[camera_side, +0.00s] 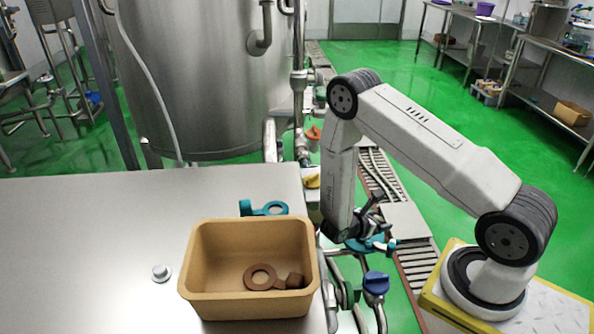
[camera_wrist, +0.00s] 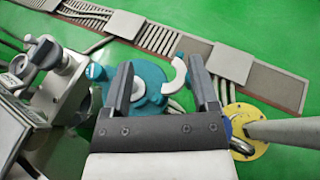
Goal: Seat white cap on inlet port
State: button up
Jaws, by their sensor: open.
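My gripper (camera_side: 370,222) points down beside the table's right edge, over the pipework. In the wrist view, my gripper (camera_wrist: 161,64) has its two dark fingers spread apart. A teal round fitting (camera_wrist: 150,84) shows between and below the fingers. A white curved piece (camera_wrist: 179,72) shows between the fingers, close to the right one; it may be the white cap, partly hidden. Whether it touches the fitting or a finger I cannot tell. Which fitting is the inlet port is not clear. A small pale round knob (camera_side: 161,272) sits on the table.
A blue-topped valve (camera_side: 377,283) and pipes stand near my gripper. The table's left side is clear.

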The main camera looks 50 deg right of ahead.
jog(key=s+a+r, duration=0.3)
jog(key=s, duration=0.3)
jog(key=shift+s+a, duration=0.15)
jog(key=shift+a, duration=0.05)
jog(key=shift+r, duration=0.1)
dwell(0.4)
jog(key=w+a+r+m+t+y, duration=0.3)
jog(key=a+r+m+y, duration=0.3)
jog(key=a+r+m, duration=0.1)
jog(key=w+a+r+m+t+y, duration=0.3)
jog(key=w+a+r+m+y, duration=0.1)
jog(key=a+r+m+y, duration=0.3)
jog(key=a+r+m, duration=0.1)
jog(key=a+r, duration=0.1)
jog(key=a, duration=0.1)
jog(key=shift+w, duration=0.1)
jog(key=shift+c, duration=0.3)
dwell(0.4)
